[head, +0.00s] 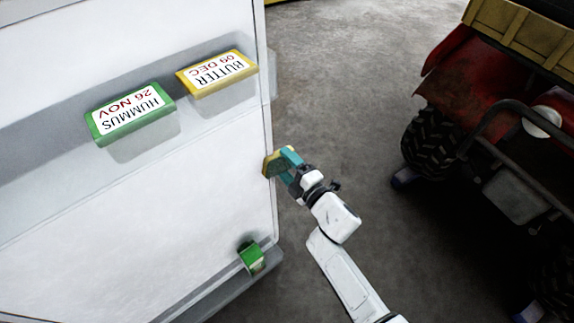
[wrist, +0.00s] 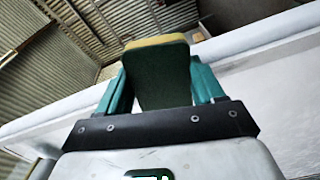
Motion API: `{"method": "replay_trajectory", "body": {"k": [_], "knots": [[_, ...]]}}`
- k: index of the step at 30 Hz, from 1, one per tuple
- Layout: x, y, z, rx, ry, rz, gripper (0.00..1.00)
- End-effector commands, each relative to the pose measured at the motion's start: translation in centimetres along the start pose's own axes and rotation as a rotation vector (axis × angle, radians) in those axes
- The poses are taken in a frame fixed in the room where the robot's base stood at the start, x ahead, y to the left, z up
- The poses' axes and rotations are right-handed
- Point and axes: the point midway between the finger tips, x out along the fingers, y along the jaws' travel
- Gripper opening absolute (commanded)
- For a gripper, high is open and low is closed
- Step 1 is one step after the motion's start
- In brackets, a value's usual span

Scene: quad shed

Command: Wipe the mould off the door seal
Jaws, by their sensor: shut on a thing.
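A sponge with a yellow face and a dark green body (head: 271,164) is held between the teal fingers of my gripper (head: 287,160). It also shows in the wrist view as a sponge (wrist: 163,75) upright between the two fingers of my gripper (wrist: 160,88). The white fridge door (head: 170,190) stands open, and its seal (head: 267,110) runs down its right edge. The sponge overlaps this edge at about mid-height in the head view; I cannot tell whether it is pressing on the seal. I cannot make out mould on the visible part.
A red quad (head: 470,70) stands at the right. Concrete floor (head: 340,80) between is clear.

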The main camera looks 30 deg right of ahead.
Motion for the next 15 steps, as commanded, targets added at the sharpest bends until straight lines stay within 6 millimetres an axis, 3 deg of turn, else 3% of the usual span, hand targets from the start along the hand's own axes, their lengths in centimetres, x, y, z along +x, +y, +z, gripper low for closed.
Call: {"method": "replay_trajectory", "body": {"k": [15], "knots": [[0.2, -1.1, -3.5, -0.001, 0.004, 0.001, 0.43]]}}
